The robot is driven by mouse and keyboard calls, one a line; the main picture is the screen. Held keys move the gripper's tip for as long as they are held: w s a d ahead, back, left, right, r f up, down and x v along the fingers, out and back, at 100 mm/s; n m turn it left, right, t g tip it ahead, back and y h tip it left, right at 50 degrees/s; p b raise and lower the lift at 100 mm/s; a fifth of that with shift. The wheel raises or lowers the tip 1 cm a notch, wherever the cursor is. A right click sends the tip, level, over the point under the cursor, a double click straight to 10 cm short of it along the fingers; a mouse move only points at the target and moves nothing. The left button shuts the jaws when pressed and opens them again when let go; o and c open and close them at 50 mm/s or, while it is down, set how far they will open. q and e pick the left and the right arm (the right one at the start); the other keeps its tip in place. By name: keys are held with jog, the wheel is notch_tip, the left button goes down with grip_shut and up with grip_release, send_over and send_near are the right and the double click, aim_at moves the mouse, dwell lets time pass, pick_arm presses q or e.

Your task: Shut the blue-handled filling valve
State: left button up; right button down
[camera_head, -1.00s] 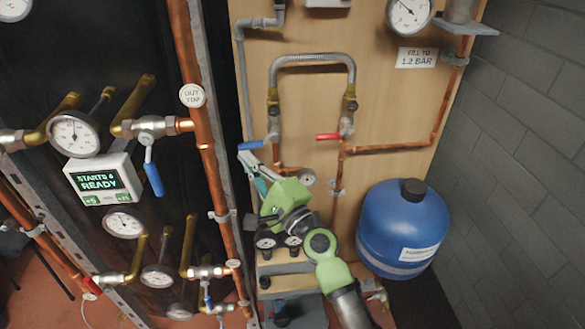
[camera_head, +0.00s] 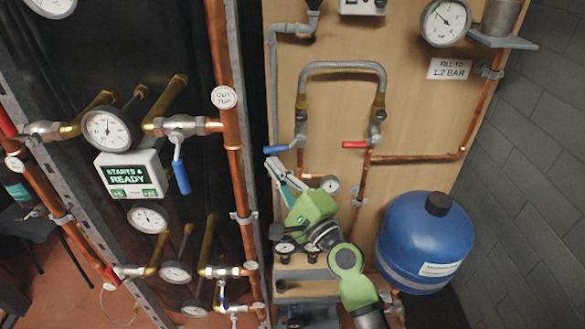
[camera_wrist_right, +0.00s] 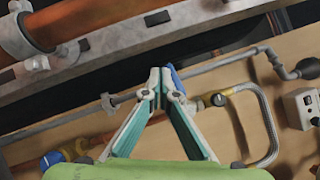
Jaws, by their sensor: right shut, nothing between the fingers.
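The filling valve's blue handle (camera_head: 277,149) sits on the wooden board, at the lower left end of the grey hose loop. It points left, roughly crosswise to the vertical pipe. My right gripper (camera_head: 273,163) is shut and empty, its fingertips just below the handle in the head view. In the right wrist view the shut fingertips (camera_wrist_right: 160,80) partly cover the blue handle (camera_wrist_right: 173,74), and the brass valve body (camera_wrist_right: 216,100) shows to their right. I cannot tell whether the fingers touch the handle. My left gripper is not in view.
A red-handled valve (camera_head: 356,145) is at the hose's right end. Another blue lever (camera_head: 181,177) hangs on the heat-pump pipes to the left. A copper pipe (camera_head: 231,130) rises left of the board. A blue tank (camera_head: 425,240) stands right of my arm. A gauge (camera_head: 445,22) is above.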

jog(key=v, duration=1)
jog(key=shift+s, duration=0.3)
jog(key=shift+d+f, duration=0.1)
jog(key=shift+d, duration=0.05)
